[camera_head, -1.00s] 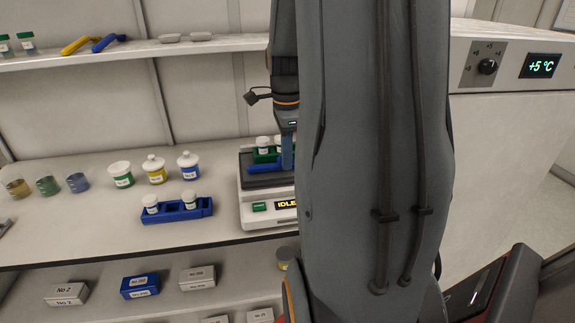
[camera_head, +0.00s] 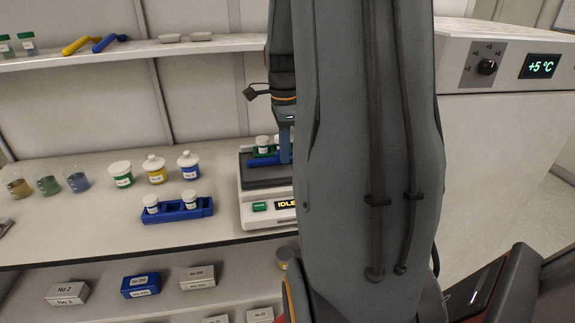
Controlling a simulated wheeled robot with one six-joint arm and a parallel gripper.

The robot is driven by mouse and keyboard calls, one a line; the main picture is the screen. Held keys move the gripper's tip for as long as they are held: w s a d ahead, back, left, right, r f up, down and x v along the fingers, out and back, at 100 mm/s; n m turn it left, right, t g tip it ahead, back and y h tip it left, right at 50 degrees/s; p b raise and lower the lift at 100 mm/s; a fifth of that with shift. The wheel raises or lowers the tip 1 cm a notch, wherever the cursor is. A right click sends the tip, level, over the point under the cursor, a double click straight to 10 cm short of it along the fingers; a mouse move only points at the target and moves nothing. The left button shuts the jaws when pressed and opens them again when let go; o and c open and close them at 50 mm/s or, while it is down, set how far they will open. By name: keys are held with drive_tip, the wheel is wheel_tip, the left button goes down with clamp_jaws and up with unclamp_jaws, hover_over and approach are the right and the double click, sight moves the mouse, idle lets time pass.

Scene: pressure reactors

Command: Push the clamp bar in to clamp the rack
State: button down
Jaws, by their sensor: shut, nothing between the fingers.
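The device (camera_head: 252,213) with the "IDLE" display stands on the bench, partly hidden on its right by my arm. My gripper (camera_head: 286,157) is shut and empty, pointing down at the bar's visible right part. The right end of the bar and rack is hidden behind my arm.
A blue rack (camera_head: 178,210) with two white-capped vials stands left of the device. Jars (camera_head: 156,170) and small beakers (camera_head: 48,185) stand farther left. A shelf (camera_head: 130,53) runs above. A white cabinet (camera_head: 500,150) showing +5 °C is at right.

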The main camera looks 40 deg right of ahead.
drive_tip(key=shift+w+d, duration=0.3)
drive_tip(key=shift+w, duration=0.2)
wheel_tip(320, 180, up, 6)
drive_tip(key=s+a+p, duration=0.1)
drive_tip(key=s+p, duration=0.1)
drive_tip(key=p, duration=0.3)
drive_tip(key=shift+s+a+p, duration=0.3)
drive_tip(key=shift+p, duration=0.05)
